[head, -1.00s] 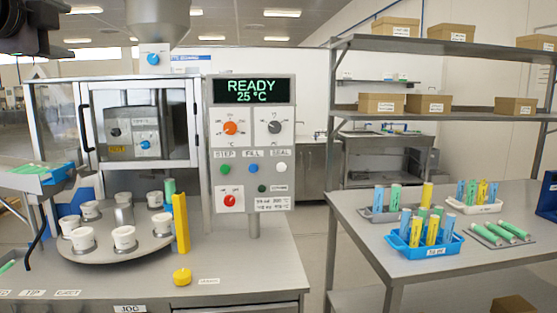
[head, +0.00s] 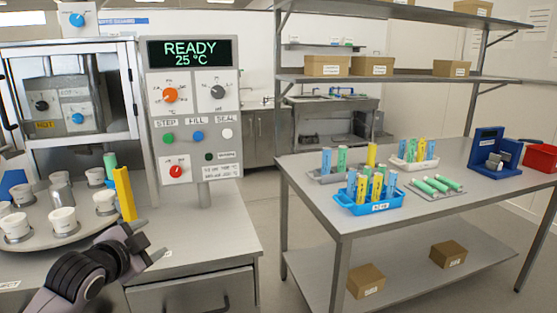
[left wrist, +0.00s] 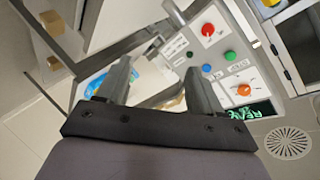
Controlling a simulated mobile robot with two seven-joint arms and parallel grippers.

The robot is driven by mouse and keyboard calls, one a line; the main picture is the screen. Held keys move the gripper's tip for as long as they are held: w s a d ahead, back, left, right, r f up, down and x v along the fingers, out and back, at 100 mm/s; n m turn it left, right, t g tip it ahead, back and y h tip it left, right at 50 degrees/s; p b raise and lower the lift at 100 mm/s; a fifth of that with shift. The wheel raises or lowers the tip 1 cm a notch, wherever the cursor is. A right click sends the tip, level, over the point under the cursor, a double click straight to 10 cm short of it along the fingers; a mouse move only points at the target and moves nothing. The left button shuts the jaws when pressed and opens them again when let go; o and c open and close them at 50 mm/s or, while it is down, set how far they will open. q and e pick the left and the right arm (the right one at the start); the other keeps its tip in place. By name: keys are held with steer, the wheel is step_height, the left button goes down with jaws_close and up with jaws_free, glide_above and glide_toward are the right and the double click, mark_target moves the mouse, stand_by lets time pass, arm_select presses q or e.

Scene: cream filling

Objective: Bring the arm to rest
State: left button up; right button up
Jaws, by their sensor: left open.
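My left arm comes in from the lower left in the head view. Its left gripper (head: 148,257) is over the front edge of the machine bench (head: 220,235), in front of the turntable, with nothing seen in it. In the left wrist view the two fingers of the left gripper (left wrist: 148,85) stand apart with a gap between them, and the control panel (left wrist: 225,60) shows to their right, turned over. My right gripper is in neither view.
The control panel (head: 193,130) reads READY, 25 °C. A turntable (head: 60,237) with white cups and a yellow upright piece (head: 125,195) stands on the bench. A steel table (head: 330,195) to the right holds a blue rack (head: 375,208) of tubes. Floor between them is clear.

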arm_select(q)
steer(key=s+d+f+n+g+h, duration=0.1)
steer(key=s+d+f+n, duration=0.1)
steer(key=s+f, duration=0.55)
steer(key=s+d+f+n+g, duration=0.1)
steer(key=s+d+f+n, duration=0.2)
steer(key=f, duration=0.8)
steer(key=s+f+n, duration=0.1)
steer(key=s+f, duration=0.2)
steer(key=s, duration=0.3)
steer(key=s+d+f+n+g, duration=0.1)
steer(key=s+f+n, duration=0.1)
steer(key=s+f, duration=0.2)
steer(key=s+d+f+n, duration=0.1)
steer(key=s+f, duration=0.2)
steer(key=s, duration=0.7)
steer(key=shift+f, duration=0.4)
steer(key=shift+d, duration=0.1)
steer(key=c, duration=0.4)
steer(key=shift+c, duration=0.2)
